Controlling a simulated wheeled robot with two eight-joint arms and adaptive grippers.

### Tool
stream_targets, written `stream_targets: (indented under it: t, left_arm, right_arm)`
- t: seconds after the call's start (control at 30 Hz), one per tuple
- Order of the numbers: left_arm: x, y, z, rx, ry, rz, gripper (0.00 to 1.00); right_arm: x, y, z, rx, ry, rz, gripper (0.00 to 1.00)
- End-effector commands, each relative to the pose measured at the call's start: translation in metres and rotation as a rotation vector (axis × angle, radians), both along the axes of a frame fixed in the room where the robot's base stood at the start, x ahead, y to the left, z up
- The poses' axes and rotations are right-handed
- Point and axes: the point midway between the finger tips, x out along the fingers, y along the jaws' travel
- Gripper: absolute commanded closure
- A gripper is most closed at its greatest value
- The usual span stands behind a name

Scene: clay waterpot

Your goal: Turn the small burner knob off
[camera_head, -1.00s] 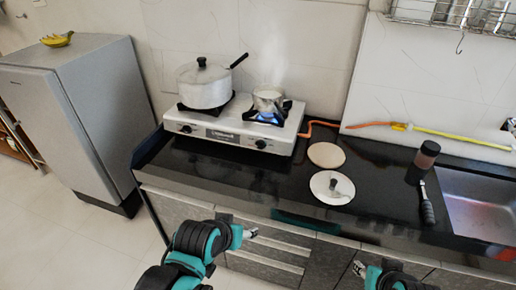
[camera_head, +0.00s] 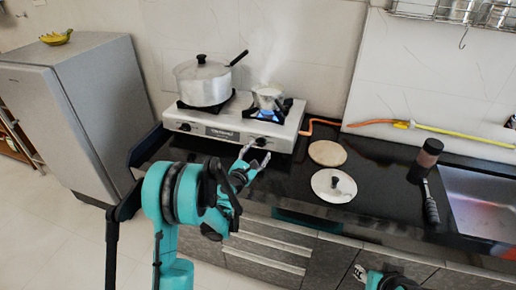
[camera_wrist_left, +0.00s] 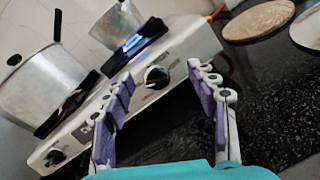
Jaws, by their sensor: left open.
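The small burner knob (camera_head: 261,142) is the right one on the stove front, below the small steaming pot (camera_head: 267,97) on a lit blue flame. The same knob (camera_wrist_left: 156,77) shows in the left wrist view beyond and between the fingers. My left gripper (camera_head: 254,155) is open and empty, just in front of the stove's right end; in the wrist view its purple-padded fingers (camera_wrist_left: 160,95) stand wide apart, not touching the knob.
The stove (camera_head: 220,131) also carries a large lidded pot (camera_head: 203,84) on the left; its other knob (camera_wrist_left: 56,157) is at lower left in the wrist view. A wooden disc (camera_head: 327,153) and a white lid (camera_head: 334,186) lie on the counter (camera_head: 385,200), right of my left gripper.

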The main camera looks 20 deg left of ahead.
Motion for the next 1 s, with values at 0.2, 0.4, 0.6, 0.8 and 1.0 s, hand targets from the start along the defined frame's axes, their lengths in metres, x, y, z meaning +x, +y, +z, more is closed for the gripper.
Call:
stream_targets:
  t: [0.2,0.4,0.6,0.8,1.0]
  left_arm:
    - [0.01,0.026,-0.038,-0.254,-0.014,0.077,0.42]
    - [0.027,0.028,-0.043,-0.284,-0.015,0.085,0.42]
    - [0.061,0.025,-0.044,-0.281,-0.016,0.085,0.42]
    - [0.084,0.023,-0.043,-0.28,-0.016,0.085,0.42]
    - [0.089,0.023,-0.041,-0.279,-0.016,0.085,0.42]
  right_arm:
    - [0.0,0.0,-0.003,0.0,0.0,0.0,0.6]
    - [0.0,0.0,-0.008,0.0,0.0,0.0,0.6]
    - [0.0,0.0,-0.017,0.0,0.0,0.0,0.6]
    - [0.0,0.0,-0.023,0.0,0.0,0.0,0.6]
    - [0.0,0.0,-0.023,0.0,0.0,0.0,0.6]
